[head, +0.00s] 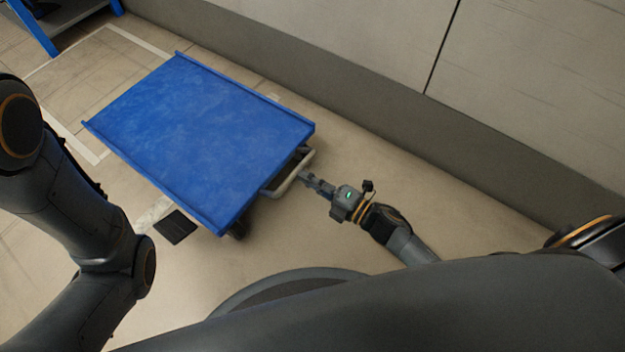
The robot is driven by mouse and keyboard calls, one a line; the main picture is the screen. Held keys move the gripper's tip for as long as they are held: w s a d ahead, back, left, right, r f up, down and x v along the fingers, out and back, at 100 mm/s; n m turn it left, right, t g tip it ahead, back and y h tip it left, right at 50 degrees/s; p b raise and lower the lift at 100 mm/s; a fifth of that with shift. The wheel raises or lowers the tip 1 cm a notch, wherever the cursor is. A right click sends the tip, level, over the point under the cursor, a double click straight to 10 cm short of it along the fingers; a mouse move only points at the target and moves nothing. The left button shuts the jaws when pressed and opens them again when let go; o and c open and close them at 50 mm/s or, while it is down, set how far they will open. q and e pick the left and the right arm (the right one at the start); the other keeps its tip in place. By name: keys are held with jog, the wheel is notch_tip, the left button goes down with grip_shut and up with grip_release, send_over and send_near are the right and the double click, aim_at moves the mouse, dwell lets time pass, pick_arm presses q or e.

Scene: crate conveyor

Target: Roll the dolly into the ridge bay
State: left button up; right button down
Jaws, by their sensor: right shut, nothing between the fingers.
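The dolly (200,130) has a flat, empty blue deck with raised edges and stands on the floor in the middle left. A light-coloured bar handle (292,178) sticks out from its near right end. My right gripper (306,177) is shut and empty, with its fingertips at the handle bar; whether they touch it I cannot tell. White floor lines (137,40) mark out a bay beyond the dolly at the upper left, and the dolly's far end covers part of them. My left arm comes in at the left, but its gripper is out of view.
A wall with a dark grey lower band (330,115) runs along the dolly's right side, with a strip of floor between. A blue-legged rack (40,28) stands at the top left. A small dark plate (175,227) lies on the floor beside the dolly's near left corner.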

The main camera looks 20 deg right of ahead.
aim_at(298, 171)
jog(key=shift+x, duration=1.5)
jog(key=shift+w+a, duration=0.1)
